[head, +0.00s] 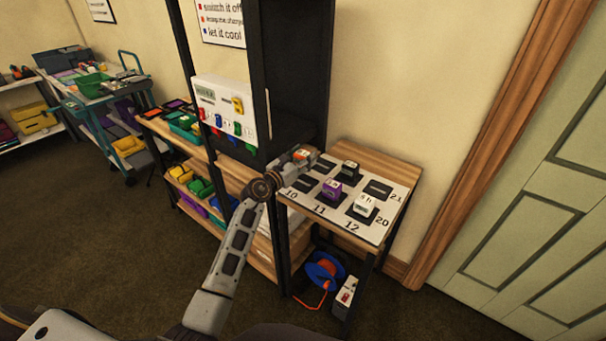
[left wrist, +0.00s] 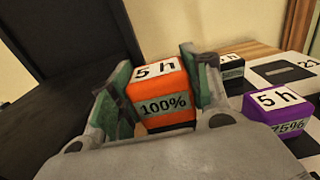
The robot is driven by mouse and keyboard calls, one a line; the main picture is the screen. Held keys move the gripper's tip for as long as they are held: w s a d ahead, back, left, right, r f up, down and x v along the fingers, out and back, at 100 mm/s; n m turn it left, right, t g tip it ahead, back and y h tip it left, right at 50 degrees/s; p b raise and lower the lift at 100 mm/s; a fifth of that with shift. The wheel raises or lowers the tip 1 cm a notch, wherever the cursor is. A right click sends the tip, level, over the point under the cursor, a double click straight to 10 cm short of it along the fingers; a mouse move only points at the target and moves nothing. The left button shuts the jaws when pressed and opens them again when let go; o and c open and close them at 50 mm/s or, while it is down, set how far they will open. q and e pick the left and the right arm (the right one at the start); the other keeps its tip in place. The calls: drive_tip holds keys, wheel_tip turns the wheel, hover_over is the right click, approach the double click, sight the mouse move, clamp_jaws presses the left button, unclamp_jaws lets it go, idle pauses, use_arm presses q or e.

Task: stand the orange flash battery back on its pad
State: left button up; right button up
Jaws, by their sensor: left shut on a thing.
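The orange flash battery (left wrist: 163,92), marked "5 h" on top and "100%" on its side, sits between the two fingers of my left gripper (left wrist: 163,98). In the head view the battery (head: 302,154) is a small orange patch at the tip of my left gripper (head: 300,158), at the back left of the numbered white mat (head: 338,222). Its underside is hidden, so I cannot tell whether it touches anything. One bare dark pad (head: 305,183) lies by number 10, another (head: 378,188) by number 21. My right gripper is not in view.
On the mat stand a purple battery (head: 331,189), a white one (head: 364,203) and a black one (head: 349,168). A black upright cabinet (head: 290,80) rises close to the left of my gripper. A blue cable reel (head: 325,270) lies under the table.

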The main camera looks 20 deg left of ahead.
use_arm(q)
drive_tip(key=shift+f, duration=1)
drive_tip(key=shift+d, duration=0.1)
wheel_tip(320, 180, down, 2)
drive_tip(key=shift+f+b, duration=0.1)
drive_tip(key=shift+b, duration=0.6)
drive_tip(key=shift+f, duration=0.75)
drive_tip(key=shift+b, duration=0.3)
drive_tip(key=shift+f, duration=0.3)
drive_tip(key=shift+f+b, duration=0.2)
drive_tip(key=shift+b, duration=0.1)
drive_tip(key=shift+f, duration=0.1)
drive_tip(key=o, duration=1.1)
drive_tip(key=shift+o, duration=1.3)
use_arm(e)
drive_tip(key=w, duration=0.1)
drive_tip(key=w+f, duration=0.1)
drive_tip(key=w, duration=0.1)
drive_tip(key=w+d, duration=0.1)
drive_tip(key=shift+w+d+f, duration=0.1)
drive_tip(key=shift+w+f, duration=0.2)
